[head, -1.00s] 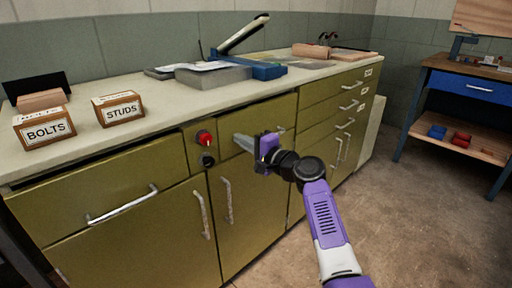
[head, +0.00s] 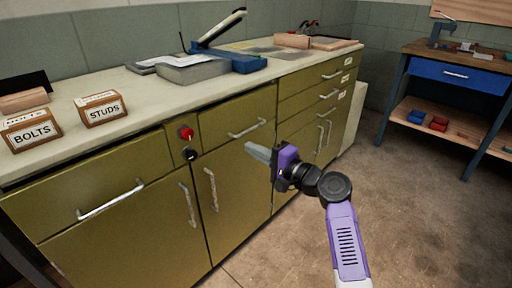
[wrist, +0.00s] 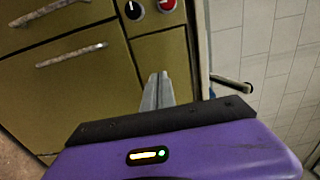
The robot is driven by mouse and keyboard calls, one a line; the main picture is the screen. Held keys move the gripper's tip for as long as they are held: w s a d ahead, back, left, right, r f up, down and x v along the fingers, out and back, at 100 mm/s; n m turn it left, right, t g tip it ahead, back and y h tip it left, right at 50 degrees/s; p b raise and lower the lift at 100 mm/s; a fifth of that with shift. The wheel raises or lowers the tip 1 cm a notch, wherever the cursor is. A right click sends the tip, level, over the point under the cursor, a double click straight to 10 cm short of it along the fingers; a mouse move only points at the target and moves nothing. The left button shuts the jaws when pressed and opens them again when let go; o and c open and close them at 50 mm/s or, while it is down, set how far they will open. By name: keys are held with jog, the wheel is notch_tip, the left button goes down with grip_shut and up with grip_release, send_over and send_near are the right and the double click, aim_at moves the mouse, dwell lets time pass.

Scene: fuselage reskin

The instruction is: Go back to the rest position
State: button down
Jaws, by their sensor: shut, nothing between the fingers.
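My gripper (head: 258,152) is in front of the olive cabinet (head: 235,218), apart from its drawer fronts, with its fingers pointing left in the head view. The two grey fingers lie together and hold nothing. In the wrist view the shut fingertips (wrist: 157,82) show past the purple gripper body, with the cabinet front behind them. My purple arm reaches up from the lower right of the head view.
A red knob (head: 187,133) and a black knob sit on the cabinet front. The counter (head: 150,98) holds BOLTS (head: 32,130) and STUDS (head: 101,108) boxes and a blue-based lever tool (head: 235,62). A blue-drawer workbench (head: 455,75) stands right. Floor between is clear.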

jog(key=d+t+h, duration=0.4)
jog(key=d+h, duration=0.1)
jog(key=d, duration=0.3)
jog(key=s+d+f+n+t+h, duration=0.1)
jog(key=s+d+f+n+h, duration=0.25)
jog(key=s, duration=0.55)
jog(key=s+d+f+t+h, duration=0.1)
jog(key=s+d+f+h, duration=0.1)
jog(key=s+d+f, duration=0.55)
jog(key=s+n+g+h, duration=0.2)
jog(key=s+n+g, duration=0.3)
jog(key=s, duration=3.7)
notch_tip(320, 180, up, 23)
jog(key=t+p, duration=0.1)
jog(key=p, duration=2.2)
jog(key=shift+w+a, duration=0.25)
jog(key=shift+w, duration=0.1)
jog(key=shift+n, duration=0.25)
